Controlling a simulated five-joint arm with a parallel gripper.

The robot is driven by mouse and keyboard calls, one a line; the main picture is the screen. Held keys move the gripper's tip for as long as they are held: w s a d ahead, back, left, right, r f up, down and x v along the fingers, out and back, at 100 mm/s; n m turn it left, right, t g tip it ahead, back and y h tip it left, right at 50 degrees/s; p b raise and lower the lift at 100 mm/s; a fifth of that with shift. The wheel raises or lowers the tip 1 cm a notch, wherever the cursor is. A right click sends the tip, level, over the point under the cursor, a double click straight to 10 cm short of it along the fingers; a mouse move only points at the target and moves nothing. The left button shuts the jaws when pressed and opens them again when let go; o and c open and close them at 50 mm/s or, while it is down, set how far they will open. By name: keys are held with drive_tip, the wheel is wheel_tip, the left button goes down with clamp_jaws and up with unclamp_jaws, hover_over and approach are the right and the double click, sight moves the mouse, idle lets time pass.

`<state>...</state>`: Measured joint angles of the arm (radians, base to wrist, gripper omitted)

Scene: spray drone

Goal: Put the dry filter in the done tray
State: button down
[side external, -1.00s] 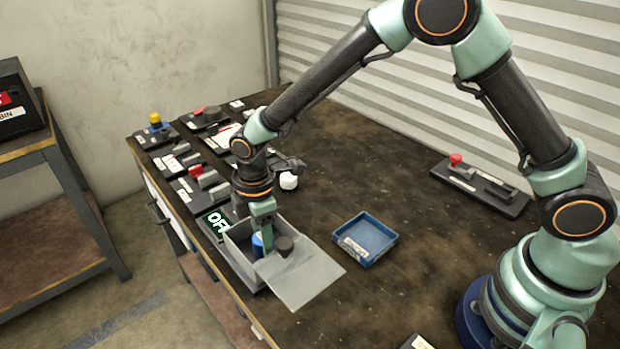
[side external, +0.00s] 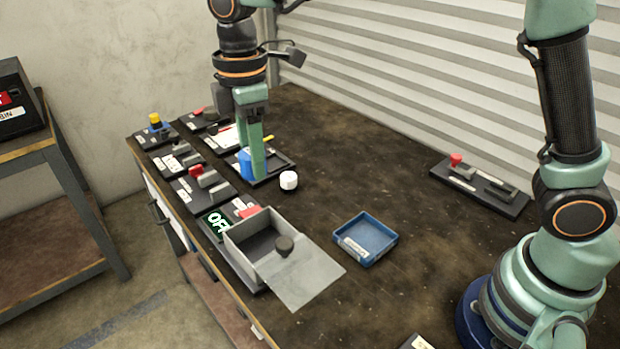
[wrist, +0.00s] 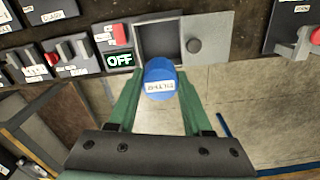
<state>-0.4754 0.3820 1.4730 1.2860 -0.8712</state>
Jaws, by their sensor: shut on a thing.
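My gripper (side external: 254,160) is shut on the blue filter (side external: 245,163), a short cylinder with a white label. In the wrist view the filter (wrist: 160,82) sits between the two green fingers, its label facing the camera. In the side view the gripper holds it raised, with the dryer box in front of it. The blue done tray (side external: 380,249) stands on the bench to the right of the grey box and looks empty; its front label is too small to read.
The open grey box (side external: 237,262) has its lid (side external: 303,277) swung out to the right, near the tray. An OFF sign (side external: 216,223) is beside it. A white cap (side external: 289,180) and several switch panels (side external: 202,186) occupy the far left. A red-knobbed panel (side external: 480,187) lies at right.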

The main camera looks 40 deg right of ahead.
drive_tip(key=s+d+r, duration=0.1)
drive_tip(key=s+d, duration=0.2)
drive_tip(key=d, duration=0.6)
hover_over(365, 240)
drive_tip(key=f, duration=0.1)
wheel_tip(365, 240, down, 20)
drive_tip(key=shift+f, duration=0.2)
drive_tip(key=shift+f, duration=0.15)
drive_tip(key=shift+c, duration=1.6)
unclamp_jaws()
wheel_tip(365, 240, up, 24)
drive_tip(key=s+d+m+t, duration=0.1)
drive_tip(key=d+m+t, duration=0.2)
drive_tip(key=m, duration=1.2)
drive_tip(key=t, duration=0.2)
drive_tip(key=shift+s+t, duration=0.3)
